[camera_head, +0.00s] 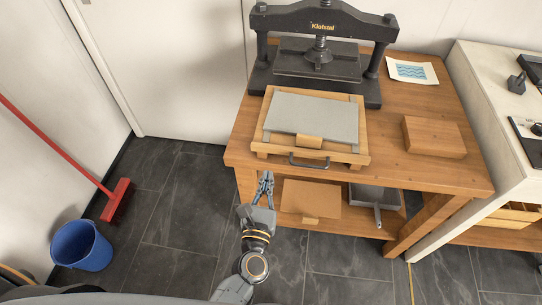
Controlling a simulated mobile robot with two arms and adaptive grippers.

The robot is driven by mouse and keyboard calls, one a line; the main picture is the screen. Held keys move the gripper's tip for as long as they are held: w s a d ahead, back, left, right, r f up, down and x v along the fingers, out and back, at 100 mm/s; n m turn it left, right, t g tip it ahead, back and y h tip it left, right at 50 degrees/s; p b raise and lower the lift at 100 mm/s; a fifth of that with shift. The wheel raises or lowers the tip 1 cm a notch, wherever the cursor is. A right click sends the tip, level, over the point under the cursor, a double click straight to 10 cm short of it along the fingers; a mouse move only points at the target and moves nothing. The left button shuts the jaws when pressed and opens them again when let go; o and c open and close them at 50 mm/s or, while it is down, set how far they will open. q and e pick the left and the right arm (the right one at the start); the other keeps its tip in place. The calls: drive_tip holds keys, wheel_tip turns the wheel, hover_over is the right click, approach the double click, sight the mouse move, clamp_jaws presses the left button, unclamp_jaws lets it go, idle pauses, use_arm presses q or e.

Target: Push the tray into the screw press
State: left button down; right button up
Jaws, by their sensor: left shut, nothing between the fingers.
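The wooden tray (361,156) lies on the wooden table in front of the screw press, carrying a grey slab (312,117). A small wooden block (309,141) sits at the slab's front edge, and a dark handle (309,161) is on the tray's front side. The black screw press (322,90) stands behind the tray, its plate raised above its base. My left gripper (266,177) is shut and empty, in front of the table's front edge, below and left of the tray handle, apart from it. My right gripper is not in view.
A brown block (433,137) and a printed sheet (412,72) lie on the table's right side. The lower shelf holds a brown board (312,199) and a grey pan (376,197). A blue bucket (81,246) and red broom (115,199) are at left.

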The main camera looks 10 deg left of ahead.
sight(273, 151)
use_arm(q)
drive_tip(key=w+p, duration=0.1)
drive_tip(key=w, duration=0.6)
